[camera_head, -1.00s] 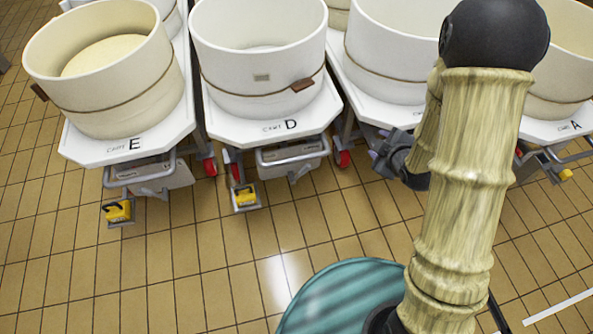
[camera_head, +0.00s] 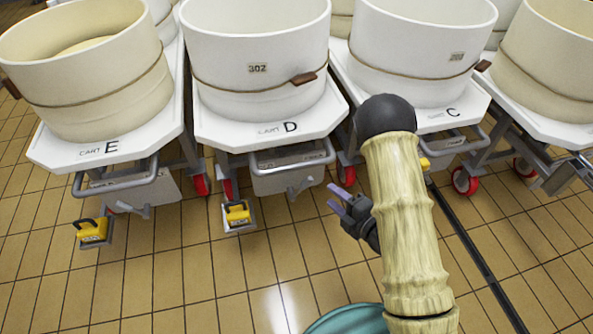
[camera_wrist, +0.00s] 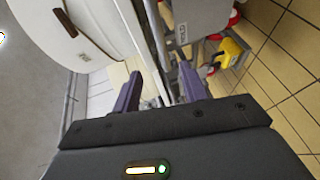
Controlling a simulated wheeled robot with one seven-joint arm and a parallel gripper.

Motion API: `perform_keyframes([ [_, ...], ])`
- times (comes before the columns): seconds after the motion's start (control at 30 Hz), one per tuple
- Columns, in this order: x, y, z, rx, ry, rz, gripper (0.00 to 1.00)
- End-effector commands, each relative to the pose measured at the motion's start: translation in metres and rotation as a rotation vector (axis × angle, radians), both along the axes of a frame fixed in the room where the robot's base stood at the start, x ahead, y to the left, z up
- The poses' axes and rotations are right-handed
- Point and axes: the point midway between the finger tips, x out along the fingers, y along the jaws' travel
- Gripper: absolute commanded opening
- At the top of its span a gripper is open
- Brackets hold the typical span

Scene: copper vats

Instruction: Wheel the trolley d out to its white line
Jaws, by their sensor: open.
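Trolley d (camera_head: 265,134) is a white-topped cart marked "CART D", with a large white tub (camera_head: 256,60) numbered 302 on it. Under its front edge are a grey metal bar frame and box (camera_head: 292,168). A yellow block (camera_head: 237,213) sits on a low metal plate at its front left. My gripper (camera_head: 337,196) is open and empty, in front of the cart's right side and apart from it. In the wrist view its two purple fingers (camera_wrist: 160,92) point toward a cart's edge and metal bars. No white line shows in the current head view.
Cart E (camera_head: 100,151) stands close on the left and cart C (camera_head: 445,117) on the right, each bearing a tub. Another cart (camera_head: 550,128) is at the far right. A dark strip (camera_head: 480,262) runs along the floor at right. The tiled floor (camera_head: 180,275) in front is clear.

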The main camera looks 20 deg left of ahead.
Motion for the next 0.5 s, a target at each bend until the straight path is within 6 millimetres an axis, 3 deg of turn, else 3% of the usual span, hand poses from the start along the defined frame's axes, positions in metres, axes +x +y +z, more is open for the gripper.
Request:
perform_keyframes([
  [0.27,0.003,0.005,-0.001,0.0,0.0,0.003,0.43],
  [0.5,0.021,0.031,-0.008,0.002,-0.002,0.004,0.43],
])
